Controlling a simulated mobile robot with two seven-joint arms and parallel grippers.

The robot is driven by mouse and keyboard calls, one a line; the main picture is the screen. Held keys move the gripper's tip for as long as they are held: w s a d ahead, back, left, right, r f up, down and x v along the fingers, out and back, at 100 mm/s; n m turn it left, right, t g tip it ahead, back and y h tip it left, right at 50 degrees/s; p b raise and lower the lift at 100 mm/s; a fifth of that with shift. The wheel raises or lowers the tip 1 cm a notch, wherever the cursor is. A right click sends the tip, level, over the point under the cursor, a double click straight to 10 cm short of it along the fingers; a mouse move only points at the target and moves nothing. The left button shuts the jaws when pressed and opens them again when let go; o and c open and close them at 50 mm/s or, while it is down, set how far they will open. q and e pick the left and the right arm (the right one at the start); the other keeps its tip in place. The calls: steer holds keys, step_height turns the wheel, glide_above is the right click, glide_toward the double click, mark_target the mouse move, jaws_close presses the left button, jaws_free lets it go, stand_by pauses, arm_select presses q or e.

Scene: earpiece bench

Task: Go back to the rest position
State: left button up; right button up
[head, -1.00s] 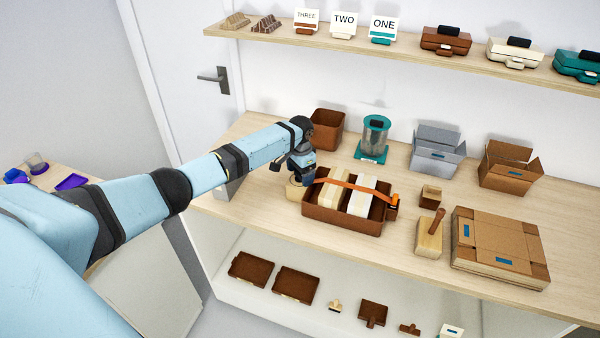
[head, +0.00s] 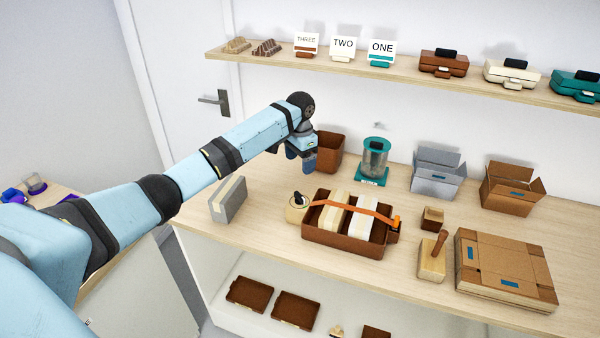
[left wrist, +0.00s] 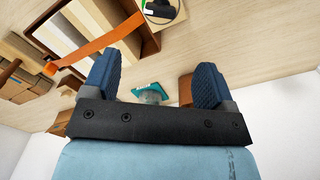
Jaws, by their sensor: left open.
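My left gripper (head: 301,163) hangs above the bench near the brown bin, behind the brown tray. In the left wrist view its two blue fingers (left wrist: 152,82) are wide apart with nothing between them. The brown tray (head: 343,244) holds pale blocks, with an orange strap (head: 350,208) running across them. A round wooden piece with a black knob (head: 297,207) stands at the tray's left end, apart from the gripper. My right gripper is not in view.
A brown bin (head: 329,150) stands close beside the left gripper. A teal-based canister (head: 375,160), grey box (head: 437,175) and open cardboard box (head: 511,188) line the back. A grey block (head: 229,201) stands at the left. A shelf (head: 400,72) runs above.

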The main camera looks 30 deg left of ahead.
arm_select(q)
steer(key=shift+r, duration=0.25)
stand_by(0.3)
steer(key=s+d+f+m+t+h, duration=0.1)
steer(key=s+d+f, duration=0.6)
steer(key=s+d, duration=0.25)
steer(key=s+d+f+m, duration=0.1)
steer(key=s+d+f, duration=0.7)
steer(key=s, duration=0.2)
steer(key=s+r+n+t, duration=0.1)
steer(key=s+r+n, duration=0.15)
steer(key=s, duration=0.95)
steer(key=s+r+n+t, duration=0.2)
steer(key=s+r, duration=0.1)
steer(key=s, duration=0.9)
steer(key=w+d+f+t, duration=0.1)
steer(key=d+f+t, duration=0.1)
steer(key=f, duration=0.2)
steer(key=w+d+f+t+h, duration=0.1)
steer(key=w+d+f+t, duration=0.1)
steer(key=f, duration=0.2)
steer(key=w+d+f+m+t+h+p, duration=0.1)
steer(key=w+d+f+t, duration=0.1)
steer(key=f+t, duration=0.1)
steer(key=shift+w+f, duration=0.25)
steer(key=shift+f, duration=0.4)
